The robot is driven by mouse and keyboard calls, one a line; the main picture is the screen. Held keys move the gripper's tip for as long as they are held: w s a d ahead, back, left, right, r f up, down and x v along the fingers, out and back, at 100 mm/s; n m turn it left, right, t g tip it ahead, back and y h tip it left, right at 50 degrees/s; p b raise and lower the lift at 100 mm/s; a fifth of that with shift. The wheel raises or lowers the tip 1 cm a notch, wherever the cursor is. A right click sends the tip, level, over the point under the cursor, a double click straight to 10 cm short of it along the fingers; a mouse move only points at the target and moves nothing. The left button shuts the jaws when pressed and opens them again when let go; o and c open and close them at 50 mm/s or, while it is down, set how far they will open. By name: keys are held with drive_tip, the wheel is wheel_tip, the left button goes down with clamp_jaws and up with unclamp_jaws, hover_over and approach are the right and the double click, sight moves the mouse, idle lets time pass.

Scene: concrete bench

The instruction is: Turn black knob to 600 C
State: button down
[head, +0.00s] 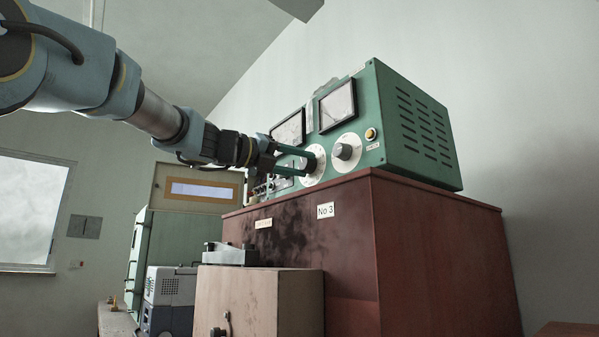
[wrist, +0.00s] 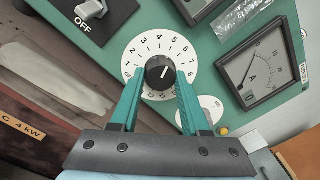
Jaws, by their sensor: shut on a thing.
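The black knob (wrist: 160,71) sits at the middle of a round white numbered dial (wrist: 136,46) on a green panel. It has a light pointer line that appears to slant to the upper right in the wrist view; the exact reading is too small to tell. My gripper (wrist: 160,78) has its two green fingers on either side of the knob and is shut on it. In the head view my gripper (head: 307,163) reaches the left of two dials on the green instrument box (head: 415,125), and its fingers partly hide the knob.
Panel meters (head: 337,106) are above. The wrist view shows a switch marked OFF (wrist: 90,10). The box stands on a reddish-brown cabinet (head: 440,255).

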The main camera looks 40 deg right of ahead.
drive_tip(key=m+b, duration=0.2)
drive_tip(key=m, duration=0.2)
drive_tip(key=shift+f+m, duration=0.15)
drive_tip(key=shift+m, duration=0.25)
idle(0.4)
drive_tip(key=shift+c, duration=1.9)
unclamp_jaws()
drive_tip(key=w+a+b, duration=0.1)
drive_tip(key=a+b, duration=0.1)
drive_tip(key=a, duration=0.8)
drive_tip(key=shift+a, duration=0.4)
drive_tip(key=shift+w, duration=0.1)
